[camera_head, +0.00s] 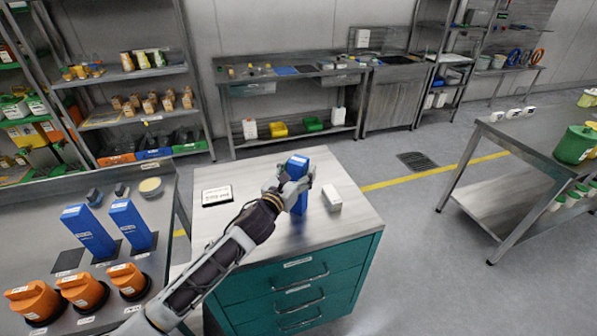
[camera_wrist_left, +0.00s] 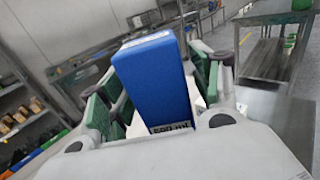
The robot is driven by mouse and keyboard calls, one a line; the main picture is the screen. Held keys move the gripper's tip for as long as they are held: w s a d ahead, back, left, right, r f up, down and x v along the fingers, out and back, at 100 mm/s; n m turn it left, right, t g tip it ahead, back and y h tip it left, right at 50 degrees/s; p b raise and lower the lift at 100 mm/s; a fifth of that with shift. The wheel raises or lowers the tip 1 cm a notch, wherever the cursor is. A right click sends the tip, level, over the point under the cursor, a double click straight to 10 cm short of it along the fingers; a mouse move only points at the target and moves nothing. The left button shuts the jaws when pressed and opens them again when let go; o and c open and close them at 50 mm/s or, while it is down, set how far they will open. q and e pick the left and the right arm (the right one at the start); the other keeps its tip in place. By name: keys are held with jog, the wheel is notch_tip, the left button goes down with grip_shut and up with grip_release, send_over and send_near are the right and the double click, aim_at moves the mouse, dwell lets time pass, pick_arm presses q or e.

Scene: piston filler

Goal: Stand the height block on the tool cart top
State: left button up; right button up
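The height block, a tall blue block (camera_head: 299,202), stands upright on the pale top of the teal tool cart (camera_head: 345,200). My left gripper (camera_head: 292,186) is around its upper part, with the block's top rising above the fingers. In the left wrist view the blue block (camera_wrist_left: 158,82), with a white label on its near edge, stands between the green-padded fingers. Pale slivers show between block and pads on both sides, so the fingers look open. My right gripper is not in view.
A small white box (camera_head: 332,198) lies right of the block, and a dark-framed label plate (camera_head: 216,196) lies at the cart's left. The left bench (camera_head: 170,215) holds two more blue blocks (camera_head: 88,232) and several orange parts. The cart's front is clear.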

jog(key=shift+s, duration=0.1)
pick_arm(q)
jog(key=shift+s+r, duration=0.1)
jog(key=shift+r, duration=0.05)
jog(key=shift+s+a, duration=0.25)
jog(key=shift+s, duration=0.2)
jog(key=v, duration=1)
jog(key=shift+s+a+b, duration=0.15)
jog(key=shift+s+b, duration=0.2)
jog(key=shift+b, duration=0.1)
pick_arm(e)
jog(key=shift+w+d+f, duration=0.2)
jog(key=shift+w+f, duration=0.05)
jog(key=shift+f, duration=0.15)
